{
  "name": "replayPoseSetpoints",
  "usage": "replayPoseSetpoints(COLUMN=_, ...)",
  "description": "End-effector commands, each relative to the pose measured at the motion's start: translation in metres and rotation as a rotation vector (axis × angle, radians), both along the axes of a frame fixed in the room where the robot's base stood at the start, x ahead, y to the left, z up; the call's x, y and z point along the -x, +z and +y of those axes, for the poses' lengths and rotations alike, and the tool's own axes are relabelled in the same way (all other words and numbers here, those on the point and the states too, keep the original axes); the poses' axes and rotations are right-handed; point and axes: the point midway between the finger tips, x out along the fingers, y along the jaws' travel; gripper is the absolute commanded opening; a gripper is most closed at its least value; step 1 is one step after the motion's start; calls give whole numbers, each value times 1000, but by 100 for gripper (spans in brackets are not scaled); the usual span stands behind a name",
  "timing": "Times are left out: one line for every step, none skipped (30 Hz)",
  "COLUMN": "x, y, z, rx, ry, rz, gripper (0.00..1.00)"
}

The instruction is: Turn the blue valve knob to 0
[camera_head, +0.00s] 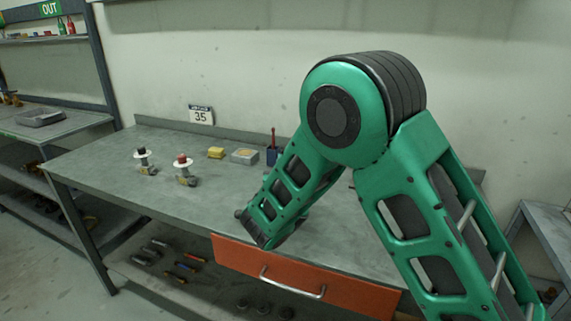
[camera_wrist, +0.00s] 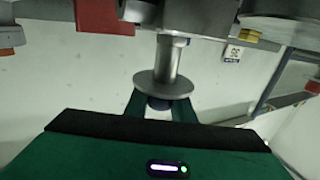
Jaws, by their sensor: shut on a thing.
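The blue knob (camera_wrist: 158,103) shows as a small dark blue part under a round grey dial plate (camera_wrist: 163,84) in the wrist view. A metal stem (camera_wrist: 168,58) runs from the plate up to the valve body. The green fingers of my gripper (camera_wrist: 159,108) are on both sides of the knob and shut on it. Most of the knob is hidden between the fingers. I cannot read any dial mark or the number the knob points to. In the head view my arm hides the gripper and this valve.
On the grey workbench (camera_head: 110,172) stand a valve with a black knob (camera_head: 140,152) and one with a red knob (camera_head: 182,160). A yellow block (camera_head: 216,153), a grey box (camera_head: 245,157) and a sign (camera_head: 201,115) are behind. An orange drawer (camera_head: 235,253) is at the front.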

Motion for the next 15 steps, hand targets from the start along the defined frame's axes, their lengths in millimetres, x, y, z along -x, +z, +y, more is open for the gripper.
replayPoseSetpoints(x=0, y=-1, z=1, rx=-1, ry=-24, rz=1, gripper=0)
replayPoseSetpoints(x=1, y=-2, z=1, rx=-1, ry=-42, rz=1, gripper=0)
replayPoseSetpoints(x=1, y=-1, z=0, rx=-1, ry=-68, rz=0, gripper=0)
replayPoseSetpoints(x=1, y=-1, z=0, rx=-1, ry=-87, rz=1, gripper=0)
replayPoseSetpoints(x=1, y=-1, z=-1, rx=-1, ry=-109, rz=1, gripper=0)
replayPoseSetpoints(x=1, y=-1, z=-3, rx=-2, ry=-136, rz=1, gripper=0)
replayPoseSetpoints(x=1, y=-2, z=-4, rx=-1, ry=-156, rz=1, gripper=0)
replayPoseSetpoints(x=1, y=-1, z=-4, rx=-2, ry=-172, rz=1, gripper=0)
replayPoseSetpoints(x=1, y=-1, z=-5, rx=-2, ry=-194, rz=0, gripper=0)
replayPoseSetpoints(x=1, y=-2, z=-6, rx=-1, ry=-210, rz=2, gripper=0)
replayPoseSetpoints(x=1, y=-2, z=-6, rx=-1, ry=-223, rz=2, gripper=0)
replayPoseSetpoints(x=1, y=-2, z=-7, rx=-1, ry=-241, rz=2, gripper=0)
replayPoseSetpoints(x=1, y=-2, z=-8, rx=-1, ry=-252, rz=2, gripper=0)
replayPoseSetpoints(x=1, y=-2, z=-9, rx=-1, ry=-263, rz=2, gripper=0)
replayPoseSetpoints(x=1, y=-1, z=-9, rx=-2, ry=-274, rz=2, gripper=0)
